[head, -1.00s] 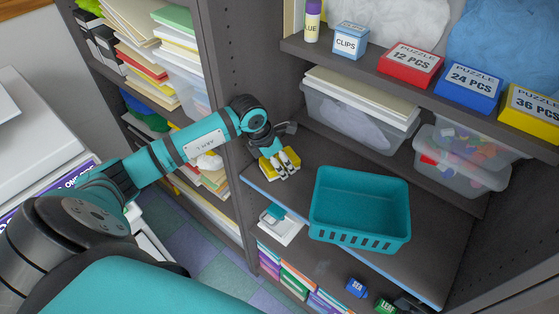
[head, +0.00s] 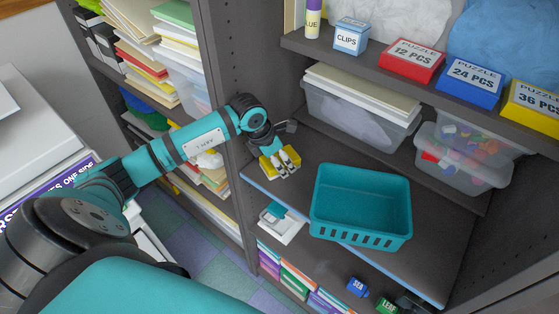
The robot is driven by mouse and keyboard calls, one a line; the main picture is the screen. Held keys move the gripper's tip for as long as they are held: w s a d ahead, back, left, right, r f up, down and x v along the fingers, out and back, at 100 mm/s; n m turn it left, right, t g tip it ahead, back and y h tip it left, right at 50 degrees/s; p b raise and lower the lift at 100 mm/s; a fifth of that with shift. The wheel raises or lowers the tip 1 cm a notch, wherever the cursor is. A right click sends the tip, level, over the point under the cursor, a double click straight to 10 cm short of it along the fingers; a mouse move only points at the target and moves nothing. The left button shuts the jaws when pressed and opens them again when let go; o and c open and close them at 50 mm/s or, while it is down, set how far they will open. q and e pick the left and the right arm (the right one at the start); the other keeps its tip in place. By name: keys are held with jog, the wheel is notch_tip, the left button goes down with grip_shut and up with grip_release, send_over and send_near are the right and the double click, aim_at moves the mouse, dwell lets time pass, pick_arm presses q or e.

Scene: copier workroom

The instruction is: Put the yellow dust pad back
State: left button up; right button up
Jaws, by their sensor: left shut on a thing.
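The yellow dust pad (head: 291,157) is in my left gripper (head: 283,172), whose fingers are shut on it. The gripper points down at the left end of the shelf (head: 330,155) that holds the teal basket. The pad is partly hidden by the fingers, and I cannot tell whether it touches the shelf. The teal basket (head: 361,226) stands to the right of the pad, apart from it, and looks empty. My right gripper is not in view.
A clear bin with papers (head: 358,118) and a bin of colored pieces (head: 465,155) are behind. Puzzle boxes (head: 411,61) line the shelf above. An upright panel (head: 228,130) stands left.

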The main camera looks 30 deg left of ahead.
pick_arm(q)
jog(key=shift+s+f, duration=0.35)
jog(key=shift+f, duration=0.3)
jog(key=o, duration=0.9)
jog(key=shift+c, duration=0.2)
jog(key=o, duration=0.4)
jog(key=shift+w+d+f, duration=0.1)
jog(key=shift+w+f, duration=0.05)
jog(key=shift+w, duration=0.1)
jog(key=shift+o, duration=0.2)
jog(key=shift+s, duration=0.1)
jog(key=shift+a+r, duration=0.2)
jog(key=shift+r, duration=0.2)
jog(key=v, duration=1.1)
jog(key=shift+d+r, duration=0.15)
jog(key=shift+r, duration=0.25)
